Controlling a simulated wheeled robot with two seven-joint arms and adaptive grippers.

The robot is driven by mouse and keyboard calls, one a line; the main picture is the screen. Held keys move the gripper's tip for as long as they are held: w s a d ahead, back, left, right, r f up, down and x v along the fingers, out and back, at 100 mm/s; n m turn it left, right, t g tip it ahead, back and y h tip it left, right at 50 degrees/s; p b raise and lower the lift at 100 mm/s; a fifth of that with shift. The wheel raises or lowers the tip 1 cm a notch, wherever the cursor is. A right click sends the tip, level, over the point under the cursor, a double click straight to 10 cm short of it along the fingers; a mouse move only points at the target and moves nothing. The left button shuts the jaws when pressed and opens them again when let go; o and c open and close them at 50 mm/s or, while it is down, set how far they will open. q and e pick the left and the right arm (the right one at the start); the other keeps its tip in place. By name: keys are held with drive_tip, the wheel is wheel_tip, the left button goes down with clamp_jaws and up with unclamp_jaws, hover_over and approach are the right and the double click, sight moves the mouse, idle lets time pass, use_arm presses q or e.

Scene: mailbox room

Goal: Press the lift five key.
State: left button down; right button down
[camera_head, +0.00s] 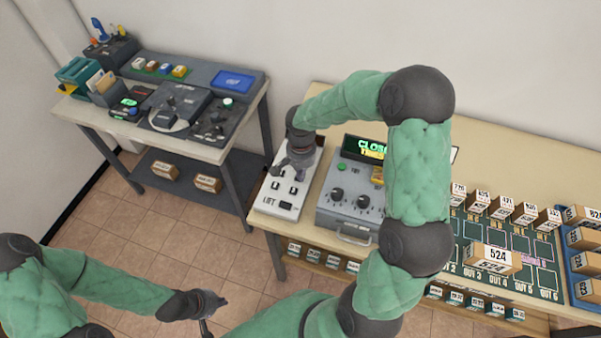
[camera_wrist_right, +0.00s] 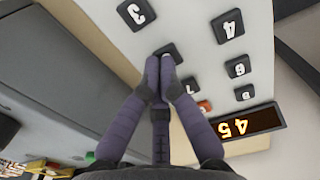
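The white lift panel (camera_head: 289,207) lies on the right-hand table, marked LIFT at its front end. The right wrist view shows its dark numbered keys upside down: 3 (camera_wrist_right: 137,14), 4 (camera_wrist_right: 229,26), 6 (camera_wrist_right: 238,66) and others. My right gripper (camera_head: 290,167) is over the panel, fingertips together and empty. In the right wrist view its tips (camera_wrist_right: 160,58) cover most of a key (camera_wrist_right: 167,49) between 3 and 7 (camera_wrist_right: 190,85); its label is hidden. I cannot tell if they touch it. My left gripper (camera_head: 207,318) hangs low over the floor, away from the panel.
An orange-digit display (camera_wrist_right: 247,124) showing a 4 and a 5 sits beyond the keys, near an orange-red key (camera_wrist_right: 205,106). A grey console (camera_head: 350,205) stands close right of the panel. Numbered boxes (camera_head: 488,258) lie farther right. A second table (camera_head: 240,140) stands left, across a floor gap.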

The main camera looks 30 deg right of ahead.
wheel_tip(320, 180, up, 5)
drive_tip(key=shift+f+p, duration=0.2)
drive_tip(key=shift+p, duration=0.45)
wheel_tip(320, 180, up, 8)
drive_tip(key=p, duration=0.1)
drive_tip(key=shift+w+r, duration=0.15)
drive_tip(key=shift+r, duration=0.05)
